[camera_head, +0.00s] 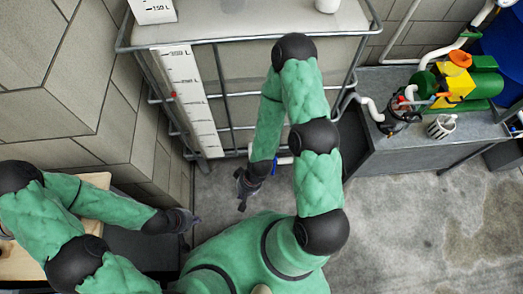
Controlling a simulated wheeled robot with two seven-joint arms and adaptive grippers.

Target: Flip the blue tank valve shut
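A small blue piece (275,168), which looks like the tank valve's handle, shows low at the front of the caged tank (270,18). It sits beside a short white pipe (285,160) and is partly hidden by my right arm. My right gripper (240,190) is just left of and slightly below the blue piece, apart from it. Its dark fingers look spread, with nothing between them. My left gripper (192,220) is further left, away from the valve; its fingers are too small and dark to read.
A metal cage with a white level scale (188,100) surrounds the tank. At right, a grey bench (400,152) carries a green and yellow pump (455,82), pipes and a striped cup (441,126). A wooden surface (95,205) lies under my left arm. Concrete floor (400,235) is open at lower right.

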